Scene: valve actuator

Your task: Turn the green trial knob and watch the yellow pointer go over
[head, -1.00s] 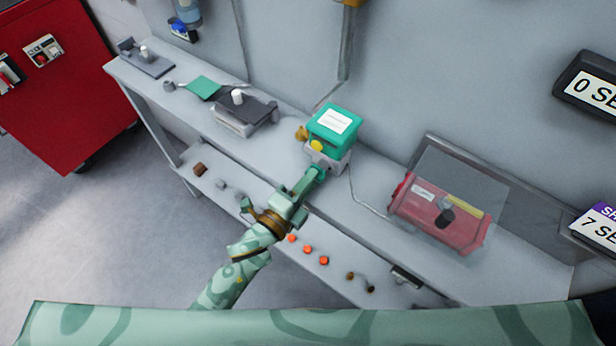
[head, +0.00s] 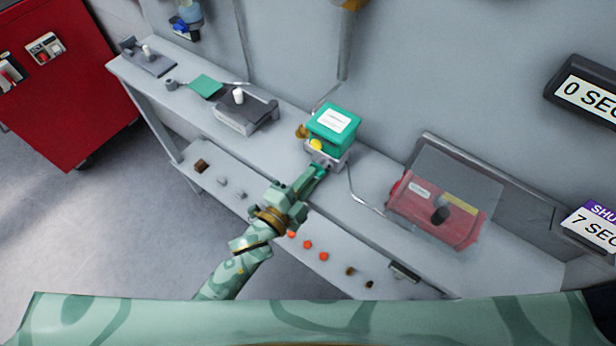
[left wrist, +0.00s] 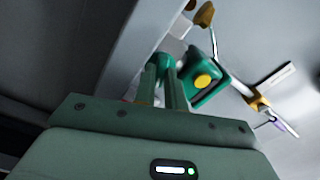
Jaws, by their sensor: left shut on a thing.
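The valve actuator, a teal-green box with a white label (head: 333,122), sits on a grey body on the bench. A yellow disc (head: 317,144) shows on its near side, and in the left wrist view (left wrist: 203,80); I cannot read which way it points. My left gripper (head: 319,170) reaches in from the lower left to the actuator's near lower side. In the left wrist view its two fingers (left wrist: 164,72) are shut on the small green knob (left wrist: 165,62), which they partly hide. My right gripper is not in view.
A red box (head: 425,215) under a clear cover stands to the right on the bench, with a cable to the actuator. A dark-topped grey box (head: 246,112) stands to the left. The lower shelf holds orange pieces (head: 308,245) and other small parts.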

